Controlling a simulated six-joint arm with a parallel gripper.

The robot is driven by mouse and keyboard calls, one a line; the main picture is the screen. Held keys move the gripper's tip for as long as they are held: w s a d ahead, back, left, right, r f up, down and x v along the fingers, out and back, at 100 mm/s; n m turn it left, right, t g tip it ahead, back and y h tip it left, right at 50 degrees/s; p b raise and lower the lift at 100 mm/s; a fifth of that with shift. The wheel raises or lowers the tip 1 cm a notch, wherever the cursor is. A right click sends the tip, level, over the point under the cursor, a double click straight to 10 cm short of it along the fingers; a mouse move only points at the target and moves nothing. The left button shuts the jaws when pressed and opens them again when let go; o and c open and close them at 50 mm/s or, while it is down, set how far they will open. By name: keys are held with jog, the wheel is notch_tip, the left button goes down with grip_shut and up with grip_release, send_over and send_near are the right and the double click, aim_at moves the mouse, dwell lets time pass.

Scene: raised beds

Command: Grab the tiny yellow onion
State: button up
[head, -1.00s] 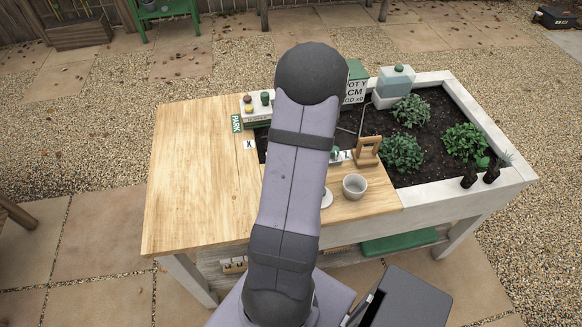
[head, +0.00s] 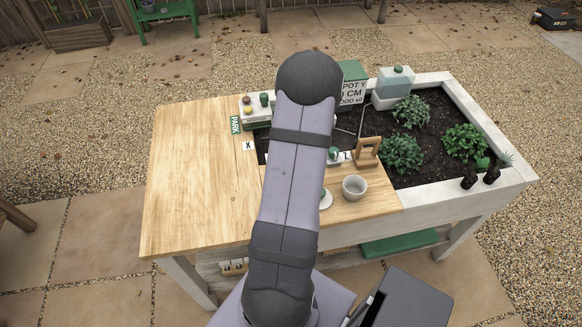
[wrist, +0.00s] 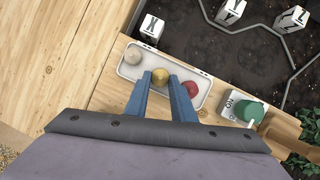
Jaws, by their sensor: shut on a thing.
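The tiny yellow onion (wrist: 160,76) shows in the wrist view between the two blue finger tips of my gripper (wrist: 161,78). The fingers are shut on it, one at each side. It is over or in a shallow white tray (wrist: 130,72); I cannot tell whether it is lifted. A pale round onion (wrist: 132,57) lies at the tray's left end, and a red one (wrist: 191,88) lies just right of my right finger. In the head view my arm hides the gripper and the yellow onion.
Lettered white blocks (wrist: 151,28) stand beyond the tray. A white labelled block with a green knob (wrist: 247,110) and a wooden stand (wrist: 285,135) are to the right. In the head view a grey cup (head: 354,187) stands near the front edge; the left tabletop (head: 190,175) is clear.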

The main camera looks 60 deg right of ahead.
notch_tip(320, 180, up, 10)
jog(key=p, duration=0.2)
jog(key=shift+p, duration=0.3)
